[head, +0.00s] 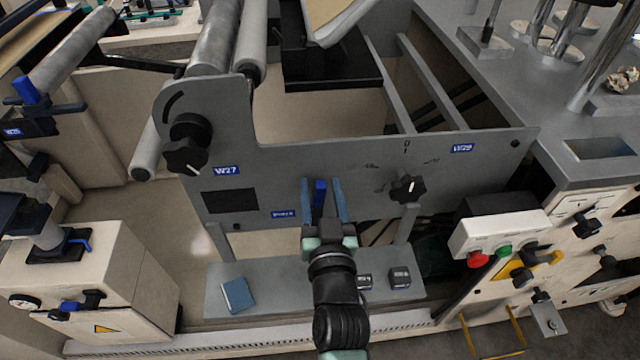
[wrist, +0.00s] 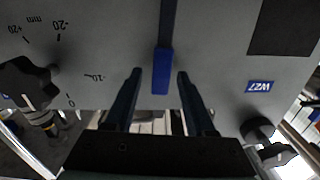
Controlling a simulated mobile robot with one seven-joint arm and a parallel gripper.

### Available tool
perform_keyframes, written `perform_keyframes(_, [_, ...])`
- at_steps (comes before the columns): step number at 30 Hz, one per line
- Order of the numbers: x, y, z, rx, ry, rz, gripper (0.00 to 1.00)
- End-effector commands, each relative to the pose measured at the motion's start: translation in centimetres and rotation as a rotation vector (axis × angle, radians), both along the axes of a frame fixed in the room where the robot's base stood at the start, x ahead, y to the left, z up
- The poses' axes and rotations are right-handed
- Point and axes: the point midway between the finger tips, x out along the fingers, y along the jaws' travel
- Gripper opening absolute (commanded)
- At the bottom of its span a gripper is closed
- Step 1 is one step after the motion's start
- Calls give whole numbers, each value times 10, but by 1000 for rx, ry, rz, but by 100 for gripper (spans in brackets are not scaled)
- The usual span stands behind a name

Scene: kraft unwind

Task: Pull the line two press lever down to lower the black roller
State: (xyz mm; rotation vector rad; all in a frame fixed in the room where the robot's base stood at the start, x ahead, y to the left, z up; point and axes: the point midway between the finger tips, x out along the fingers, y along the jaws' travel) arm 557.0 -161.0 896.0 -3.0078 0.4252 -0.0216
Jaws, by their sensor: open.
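A lever with a blue grip (head: 320,190) stands on the grey machine plate (head: 350,155), beside a small blue label (head: 284,213) whose text is too small to read surely. In the wrist view the blue grip (wrist: 160,72) hangs from a darker blue bar. My gripper (head: 322,184) is open, with one finger on each side of the grip. The wrist view shows gaps between the grip and both fingers (wrist: 159,76). I cannot pick out a black roller; grey rollers (head: 215,40) show at the upper left of the plate.
A black knob (head: 407,188) is right of my gripper, and another (head: 186,153) is near label W27 (head: 226,171). A blue book-like block (head: 237,294) and two dark blocks (head: 400,277) lie on the shelf below. A button box (head: 500,232) stands at right.

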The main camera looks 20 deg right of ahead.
Motion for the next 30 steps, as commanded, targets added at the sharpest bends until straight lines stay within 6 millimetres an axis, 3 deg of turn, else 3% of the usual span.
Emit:
perform_keyframes(12, [7, -2, 0, 0, 0, 1, 55])
perform_keyframes(21, [7, -2, 0, 0, 0, 0, 1])
perform_keyframes(30, [7, -2, 0, -1, 0, 0, 0])
